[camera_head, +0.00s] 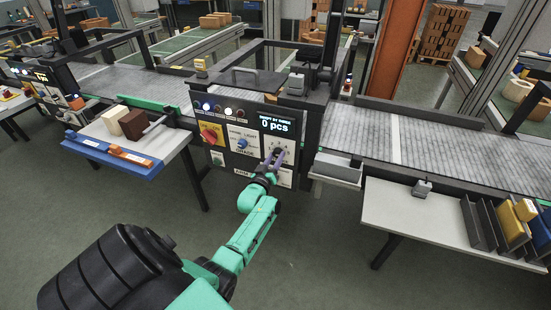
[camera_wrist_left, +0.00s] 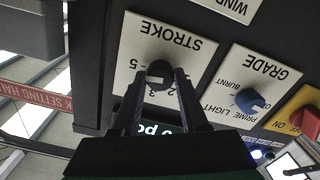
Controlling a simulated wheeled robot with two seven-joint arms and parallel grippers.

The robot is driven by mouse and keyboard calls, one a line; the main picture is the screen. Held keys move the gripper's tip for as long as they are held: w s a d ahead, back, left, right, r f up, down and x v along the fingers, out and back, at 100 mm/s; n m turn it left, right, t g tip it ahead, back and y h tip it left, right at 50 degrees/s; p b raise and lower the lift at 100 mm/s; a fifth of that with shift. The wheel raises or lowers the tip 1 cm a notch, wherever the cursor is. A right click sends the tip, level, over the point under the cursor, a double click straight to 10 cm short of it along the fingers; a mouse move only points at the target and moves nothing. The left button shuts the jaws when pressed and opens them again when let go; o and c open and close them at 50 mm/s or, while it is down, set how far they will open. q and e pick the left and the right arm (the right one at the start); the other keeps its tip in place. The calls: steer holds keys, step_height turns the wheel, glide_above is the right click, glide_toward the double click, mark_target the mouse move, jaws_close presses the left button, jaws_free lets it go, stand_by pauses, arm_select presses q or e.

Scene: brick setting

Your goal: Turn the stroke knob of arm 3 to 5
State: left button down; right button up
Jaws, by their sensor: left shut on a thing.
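The stroke knob (camera_wrist_left: 159,74) is a dark round knob on a white plate marked STROKE (camera_wrist_left: 168,42), upside down in the left wrist view. Numbers, a 5 among them, ring it. My left gripper (camera_wrist_left: 158,88) is shut on the knob, one finger on each side. I cannot tell which number the knob points to. In the head view my left gripper (camera_head: 275,157) is at the right part of the dark control panel (camera_head: 224,106) and partly covers the knob. The panel's display (camera_head: 274,125) reads 0 pcs. My right gripper is not in view.
A blue grade knob (camera_wrist_left: 249,101) and a red knob on yellow (camera_wrist_left: 307,122) are beside the stroke plate. A conveyor (camera_head: 420,135) runs behind the panel. Side tables stand left (camera_head: 180,138) and right (camera_head: 395,205), with bricks on the left one. The floor in front is clear.

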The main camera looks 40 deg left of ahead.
arm_select(q)
steer(key=shift+a+r+m, duration=0.1)
steer(key=shift+r+m, duration=0.05)
steer(key=shift+m, duration=0.55)
steer(key=shift+c, duration=2.2)
jaws_free()
steer(key=shift+s, duration=0.3)
steer(key=v, duration=1.4)
steer(key=shift+w, duration=0.1)
